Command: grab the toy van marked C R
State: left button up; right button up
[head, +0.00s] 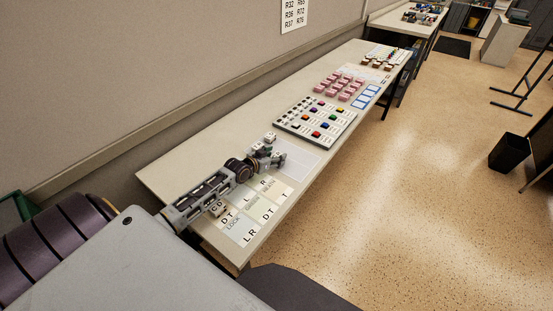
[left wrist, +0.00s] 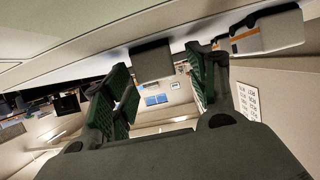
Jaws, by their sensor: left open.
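My left gripper (head: 278,158) is low over the table, open and empty, beyond the letter cards. A small white block-like toy (head: 270,137) stands just behind it; its mark is too small to read. In the left wrist view, the left gripper (left wrist: 158,85) has its two green-padded fingers spread. A pale toy with a dark grey face (left wrist: 152,62) shows in the gap between them, beyond the tips. Another pale toy with an orange stripe (left wrist: 268,36) is to the right, outside the fingers. Neither shows a readable mark. A white toy with letters (head: 217,208) stands by the cards, partly behind my arm.
The long table (head: 165,172) holds lettered cards (head: 242,231), a board of coloured pieces (head: 316,121) and pink blocks (head: 340,86). A wall runs along its left side. A black bin (head: 510,150) stands on the open floor at the right.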

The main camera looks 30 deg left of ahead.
dwell(0.4)
pick_arm(q)
jog(key=c, duration=1.1)
jog(key=shift+r, duration=5)
